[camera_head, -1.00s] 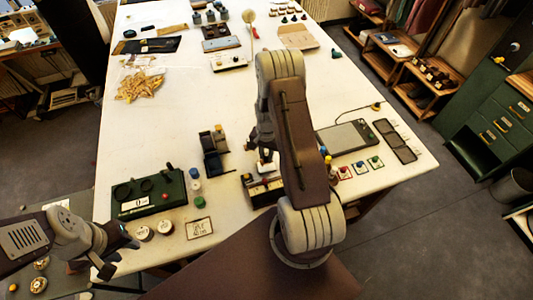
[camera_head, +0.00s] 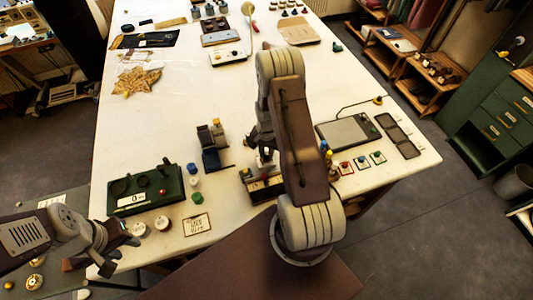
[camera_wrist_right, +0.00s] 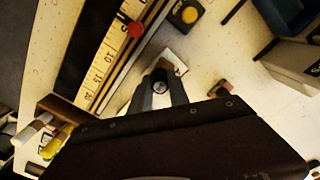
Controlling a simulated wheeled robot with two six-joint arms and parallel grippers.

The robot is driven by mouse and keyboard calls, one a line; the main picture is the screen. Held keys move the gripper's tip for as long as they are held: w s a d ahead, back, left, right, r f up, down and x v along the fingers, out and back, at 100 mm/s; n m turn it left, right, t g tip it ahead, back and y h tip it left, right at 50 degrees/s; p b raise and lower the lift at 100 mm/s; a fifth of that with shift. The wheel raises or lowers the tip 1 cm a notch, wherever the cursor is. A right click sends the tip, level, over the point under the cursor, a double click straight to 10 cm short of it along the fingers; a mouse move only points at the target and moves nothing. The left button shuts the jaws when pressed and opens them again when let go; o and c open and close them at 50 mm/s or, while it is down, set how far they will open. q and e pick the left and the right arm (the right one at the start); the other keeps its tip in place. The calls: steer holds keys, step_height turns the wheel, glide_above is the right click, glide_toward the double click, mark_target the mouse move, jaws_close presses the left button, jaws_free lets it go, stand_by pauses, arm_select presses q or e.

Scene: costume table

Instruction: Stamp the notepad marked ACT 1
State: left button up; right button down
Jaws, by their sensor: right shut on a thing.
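My right gripper (camera_wrist_right: 160,98) is shut on a small dark, round-topped thing (camera_wrist_right: 160,85), perhaps a stamp handle. A small white paper or block with a red mark (camera_wrist_right: 180,68) lies just beyond it; I cannot tell if they touch. In the head view my right arm hides most of this grip. A framed card or pad with dark lettering (camera_head: 196,225) lies near the front edge; I cannot read ACT 1 on it. My left gripper (camera_head: 118,254) is open and empty at the table's front left corner.
A green device with a dial window (camera_head: 145,190) stands at front left, with white round tubs (camera_head: 163,223) before it. A yellow ruler strip (camera_wrist_right: 103,65) is beside my right gripper. Small coloured stamps (camera_head: 361,162) and a grey tablet (camera_head: 347,132) lie right.

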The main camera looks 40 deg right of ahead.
steer(key=shift+s+a+f+b, duration=0.1)
steer(key=shift+f+b, duration=0.35)
steer(key=shift+f, duration=0.05)
stand_by(1.2)
step_height(320, 180, up, 7)
steer(key=p, duration=0.5)
steer(key=shift+r, duration=0.1)
stand_by(0.6)
